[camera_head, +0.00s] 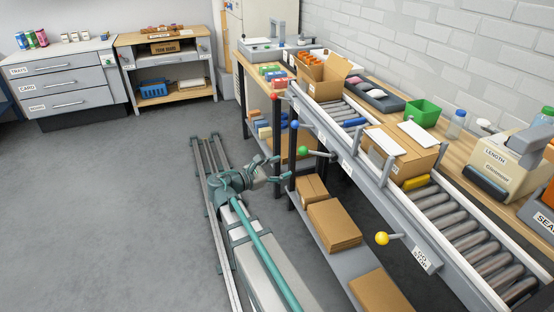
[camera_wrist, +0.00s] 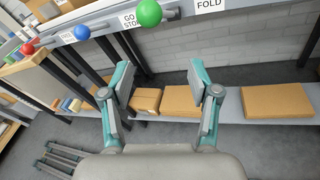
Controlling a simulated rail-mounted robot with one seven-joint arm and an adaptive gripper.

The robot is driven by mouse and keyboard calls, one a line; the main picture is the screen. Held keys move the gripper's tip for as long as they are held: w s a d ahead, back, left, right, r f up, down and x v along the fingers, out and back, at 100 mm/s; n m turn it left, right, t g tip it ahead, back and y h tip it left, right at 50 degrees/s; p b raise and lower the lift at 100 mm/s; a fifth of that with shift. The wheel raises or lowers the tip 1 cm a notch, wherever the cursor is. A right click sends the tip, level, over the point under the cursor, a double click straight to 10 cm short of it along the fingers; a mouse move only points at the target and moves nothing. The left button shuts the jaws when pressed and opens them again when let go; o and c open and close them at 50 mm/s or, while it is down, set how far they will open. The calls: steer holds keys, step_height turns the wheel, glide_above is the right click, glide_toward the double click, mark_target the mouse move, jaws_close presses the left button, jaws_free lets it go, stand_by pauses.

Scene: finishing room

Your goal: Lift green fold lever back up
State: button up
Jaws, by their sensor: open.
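The green fold lever (camera_head: 303,150) is a green ball on a thin rod that sticks out from the front rail of the roller conveyor. Its ball also shows at the top of the wrist view (camera_wrist: 148,13), beyond and above my fingertips. A FOLD label (camera_wrist: 210,5) is on the rail to its right. My gripper (camera_head: 277,170) is open and empty, with its two teal-and-grey fingers spread apart in the wrist view (camera_wrist: 160,74). It is below and left of the green ball in the head view, apart from it.
A red ball (camera_wrist: 27,48) and a blue ball (camera_wrist: 82,32) are on levers to the left along the rail. A yellow ball lever (camera_head: 382,238) is farther right. Flat cardboard boxes (camera_head: 333,224) lie on the shelf below. Dark table legs (camera_head: 277,145) stand near my gripper.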

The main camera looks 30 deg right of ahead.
mark_target(303, 151)
steer(key=d+n, duration=0.1)
steer(key=d, duration=0.2)
steer(key=d+r+n+h, duration=0.1)
steer(key=d, duration=0.2)
steer(key=d+r+n, duration=0.1)
steer(key=d, duration=0.3)
steer(key=shift+w+r+n, duration=0.2)
steer(key=shift+w+n, duration=0.1)
steer(key=shift+n, duration=0.1)
steer(key=shift+c, duration=0.2)
jaws_close()
